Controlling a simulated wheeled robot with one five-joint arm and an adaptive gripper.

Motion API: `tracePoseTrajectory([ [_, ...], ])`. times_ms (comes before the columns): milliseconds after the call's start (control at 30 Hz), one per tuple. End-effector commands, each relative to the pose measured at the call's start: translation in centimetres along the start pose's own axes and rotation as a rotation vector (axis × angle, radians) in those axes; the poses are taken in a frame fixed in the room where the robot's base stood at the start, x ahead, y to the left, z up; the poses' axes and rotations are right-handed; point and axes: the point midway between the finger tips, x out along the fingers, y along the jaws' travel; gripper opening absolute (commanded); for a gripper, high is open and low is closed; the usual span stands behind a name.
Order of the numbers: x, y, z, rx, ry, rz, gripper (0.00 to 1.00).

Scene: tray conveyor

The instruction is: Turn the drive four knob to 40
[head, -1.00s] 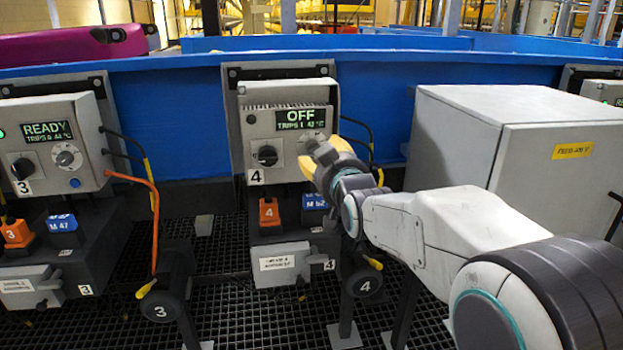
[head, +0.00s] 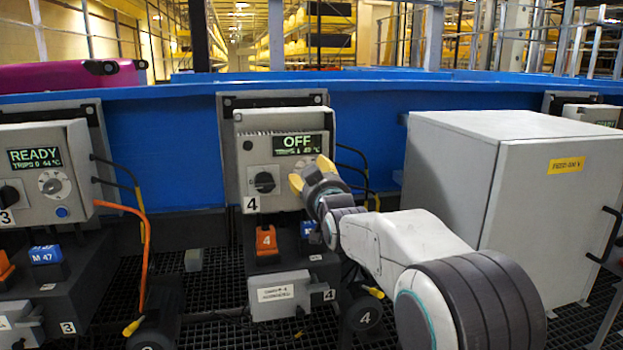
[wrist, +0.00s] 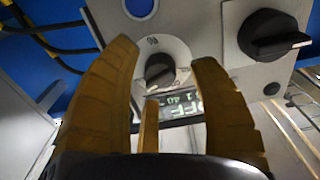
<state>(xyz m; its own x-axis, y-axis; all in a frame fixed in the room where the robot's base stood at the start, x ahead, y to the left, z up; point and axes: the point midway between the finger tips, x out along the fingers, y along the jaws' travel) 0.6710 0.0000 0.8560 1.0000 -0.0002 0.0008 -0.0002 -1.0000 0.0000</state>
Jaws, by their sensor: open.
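The drive four box (head: 243,150) is a light grey panel whose display (head: 297,145) reads OFF. My gripper (head: 310,172) is in front of the panel's right side and hides most of its small knob there. In the wrist view, the small grey knob (wrist: 160,70) sits on a pale round dial between the yellow fingers of my open gripper (wrist: 165,58), with a gap to each side. The dial's marks are too small to read surely. A larger black rotary switch (wrist: 270,37) is at the right; it also shows in the head view (head: 263,180).
The drive three box (head: 85,150) reads READY at the left. A large grey cabinet (head: 450,165) stands close to the right of my arm. Cables (head: 366,185) hang right of the drive four box. An orange number 4 part (head: 266,240) is below it.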

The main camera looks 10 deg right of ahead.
Motion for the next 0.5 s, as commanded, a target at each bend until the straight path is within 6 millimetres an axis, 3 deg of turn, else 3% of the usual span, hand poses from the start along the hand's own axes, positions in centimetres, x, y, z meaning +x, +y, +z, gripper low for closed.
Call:
tracePoseTrajectory([
  [500, 1.03, 0.0, 0.05, 0.0, -0.001, 0.0, 0.55],
])
